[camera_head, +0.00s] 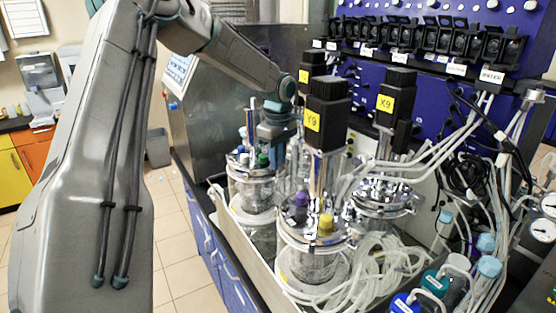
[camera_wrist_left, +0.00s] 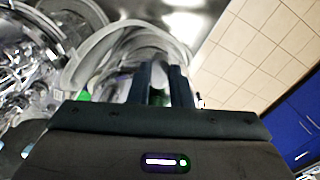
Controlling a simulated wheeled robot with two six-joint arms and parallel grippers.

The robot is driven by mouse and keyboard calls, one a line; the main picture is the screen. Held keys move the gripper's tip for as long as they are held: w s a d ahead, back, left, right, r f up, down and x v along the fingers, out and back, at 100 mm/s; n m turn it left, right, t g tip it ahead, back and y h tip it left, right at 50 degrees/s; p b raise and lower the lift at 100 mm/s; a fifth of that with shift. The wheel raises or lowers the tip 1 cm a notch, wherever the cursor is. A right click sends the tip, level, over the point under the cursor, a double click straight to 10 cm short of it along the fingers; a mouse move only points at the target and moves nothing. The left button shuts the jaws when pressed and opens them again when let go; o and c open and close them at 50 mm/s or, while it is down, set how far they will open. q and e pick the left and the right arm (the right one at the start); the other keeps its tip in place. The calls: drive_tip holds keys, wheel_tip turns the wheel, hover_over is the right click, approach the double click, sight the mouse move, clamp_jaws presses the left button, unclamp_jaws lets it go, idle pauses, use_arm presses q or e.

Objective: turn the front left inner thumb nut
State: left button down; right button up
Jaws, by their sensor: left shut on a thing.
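My left gripper (camera_head: 273,150) reaches down from above to the lid area of the left glass vessel (camera_head: 250,190). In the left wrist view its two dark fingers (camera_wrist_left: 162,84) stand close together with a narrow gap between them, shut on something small. The thumb nut itself is hidden between and behind the fingers, so its turn angle cannot be seen. The vessel has a shiny metal lid with green and dark caps beside the gripper. My right gripper is in neither view.
A front vessel (camera_head: 315,235) with purple and yellow caps and a tall black motor (camera_head: 326,113) marked Y9 stands close to the right of my left gripper. A motor marked X9 (camera_head: 396,100) stands behind. Clear tubing (camera_head: 375,270) crowds the bench; tiled floor lies open at left.

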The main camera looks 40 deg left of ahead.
use_arm(q)
drive_tip(key=shift+m, duration=1)
drive_tip(key=c, duration=1.3)
unclamp_jaws()
wheel_tip(320, 180, up, 4)
drive_tip(key=shift+w+a+r+b, duration=0.1)
drive_tip(key=shift+b, duration=1.05)
wheel_tip(320, 180, up, 7)
drive_tip(key=p, duration=0.5)
drive_tip(key=shift+f, duration=0.2)
